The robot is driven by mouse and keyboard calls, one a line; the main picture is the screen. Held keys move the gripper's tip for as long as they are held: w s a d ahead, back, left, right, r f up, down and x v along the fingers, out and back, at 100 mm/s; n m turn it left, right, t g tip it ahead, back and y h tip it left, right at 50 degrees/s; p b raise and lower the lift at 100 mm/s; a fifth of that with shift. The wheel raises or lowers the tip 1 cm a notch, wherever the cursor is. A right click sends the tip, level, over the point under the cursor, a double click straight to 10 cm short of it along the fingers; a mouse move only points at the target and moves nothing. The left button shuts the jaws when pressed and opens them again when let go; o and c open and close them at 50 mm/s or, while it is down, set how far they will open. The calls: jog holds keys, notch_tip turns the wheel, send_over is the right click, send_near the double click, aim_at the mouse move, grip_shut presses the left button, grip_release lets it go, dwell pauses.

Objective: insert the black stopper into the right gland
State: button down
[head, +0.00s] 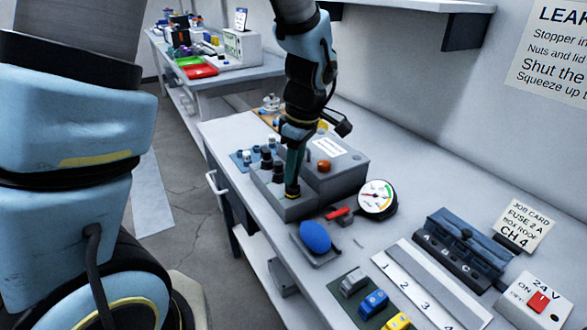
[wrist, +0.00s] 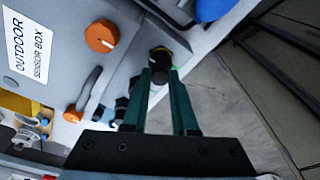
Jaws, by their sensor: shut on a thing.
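The grey sensor box (head: 350,165) stands on the bench with an orange knob (head: 323,166); the knob also shows in the wrist view (wrist: 101,36). A row of black glands (head: 266,163) stands on the lower ledge in front of the box. My gripper (head: 292,186) points down at the right end of this row. In the wrist view my gripper's green fingers (wrist: 162,78) close on a dark piece, the black stopper (wrist: 160,55), at the right gland. The fingers hide much of it. I cannot tell stopper from gland clearly, or how deep it sits.
A blue mat (head: 236,158) with small stoppers lies left of the box. A dial gauge (head: 377,196), a red lever (head: 338,213) and a blue bulb (head: 315,236) are to the right. A terminal block (head: 462,250) and a numbered strip (head: 418,285) lie farther right.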

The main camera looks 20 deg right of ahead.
jog(key=shift+f+b, duration=0.3)
jog(key=shift+f, duration=0.15)
dwell(0.4)
jog(key=c, duration=0.6)
grip_release()
jog(key=shift+r, duration=0.1)
jog(key=shift+r+p, duration=2.9)
jog(key=shift+r, duration=0.6)
jog(key=shift+a, duration=0.1)
